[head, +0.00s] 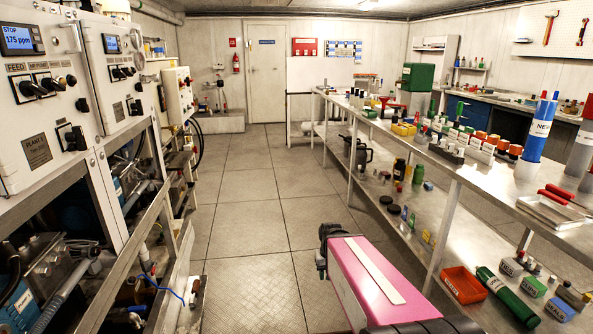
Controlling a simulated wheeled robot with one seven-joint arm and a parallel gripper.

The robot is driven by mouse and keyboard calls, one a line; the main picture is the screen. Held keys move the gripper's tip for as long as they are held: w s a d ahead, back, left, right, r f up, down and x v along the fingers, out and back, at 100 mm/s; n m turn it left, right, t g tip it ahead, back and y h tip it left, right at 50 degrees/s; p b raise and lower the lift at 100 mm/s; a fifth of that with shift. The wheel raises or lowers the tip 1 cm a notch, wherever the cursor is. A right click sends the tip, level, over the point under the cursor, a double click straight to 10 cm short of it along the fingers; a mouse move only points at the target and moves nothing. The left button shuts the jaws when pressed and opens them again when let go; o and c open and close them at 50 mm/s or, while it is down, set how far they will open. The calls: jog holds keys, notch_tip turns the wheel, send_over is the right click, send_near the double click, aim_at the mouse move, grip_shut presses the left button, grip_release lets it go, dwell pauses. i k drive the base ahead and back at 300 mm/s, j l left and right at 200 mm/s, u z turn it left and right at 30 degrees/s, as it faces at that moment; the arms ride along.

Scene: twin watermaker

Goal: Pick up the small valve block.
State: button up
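I cannot tell for sure which thing is the small valve block. Small grey blocks with fittings on top stand on the lower shelf at the right of the head view, one labelled (511,266) and one at the right edge (572,297). My pink arm link with a white strip and dark ends reaches in from the bottom, in the aisle left of the bench. No gripper fingers can be made out, and I see nothing held.
A long metal bench (470,178) with a lower shelf runs along the right. Machine panels (35,130) line the left. The tiled aisle (255,215) is clear to the door (267,80).

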aim_at(361, 176)
jog(key=i, duration=1.8)
jog(key=i+j+z, duration=0.15)
jog(key=i+z, duration=0.3)
jog(key=i+j+z, duration=1.45)
jog(key=j, duration=0.25)
jog(key=i+j+z, duration=0.1)
jog(key=j+z, duration=0.35)
jog(key=j, duration=0.25)
